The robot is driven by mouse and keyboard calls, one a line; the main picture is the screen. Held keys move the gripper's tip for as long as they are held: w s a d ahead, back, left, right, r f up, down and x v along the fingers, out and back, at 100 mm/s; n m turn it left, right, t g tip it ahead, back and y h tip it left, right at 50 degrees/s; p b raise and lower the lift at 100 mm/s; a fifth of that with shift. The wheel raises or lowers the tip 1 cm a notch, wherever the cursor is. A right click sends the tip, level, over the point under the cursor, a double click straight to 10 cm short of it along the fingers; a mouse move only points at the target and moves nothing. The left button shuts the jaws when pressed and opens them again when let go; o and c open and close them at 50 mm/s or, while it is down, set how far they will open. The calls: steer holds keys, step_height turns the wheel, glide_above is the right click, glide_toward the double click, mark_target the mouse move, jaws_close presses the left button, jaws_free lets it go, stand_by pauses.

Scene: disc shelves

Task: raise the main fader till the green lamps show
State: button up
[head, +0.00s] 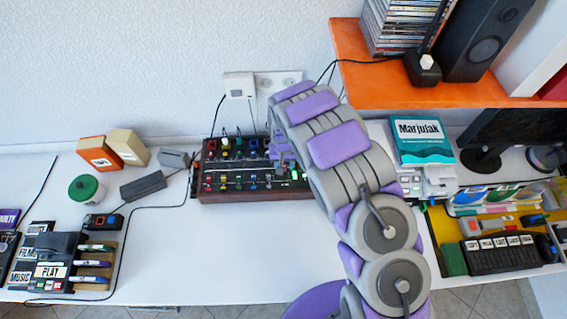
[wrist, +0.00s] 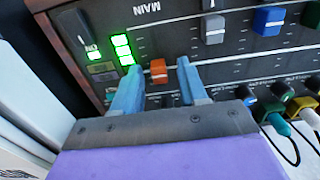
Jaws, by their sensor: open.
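The dark mixer with wooden sides (head: 255,196) stands on the white desk against the wall. The wrist view shows its panel upside down, with the label MAIN near the top. The main fader's orange cap (wrist: 158,68) sits between the fingertips of my gripper (wrist: 159,76). The two blue fingers stand apart, one on each side of the cap, with a gap visible. Several green lamps (wrist: 121,45) beside the main scale are lit, and green light also shows in the head view (head: 294,175). My gripper (head: 281,158) is partly hidden by my arm in the head view.
A grey fader cap (wrist: 213,29) and a blue one (wrist: 268,20) lie right of the fingers. Plugged cables (wrist: 282,128) are at the lower right. An orange shelf (head: 430,95) overhangs the right side.

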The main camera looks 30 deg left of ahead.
mark_target(284, 165)
steer(key=shift+r, duration=0.15)
step_height(284, 165, up, 17)
steer(key=p, duration=0.2)
steer(key=shift+a, duration=0.1)
stand_by(0.6)
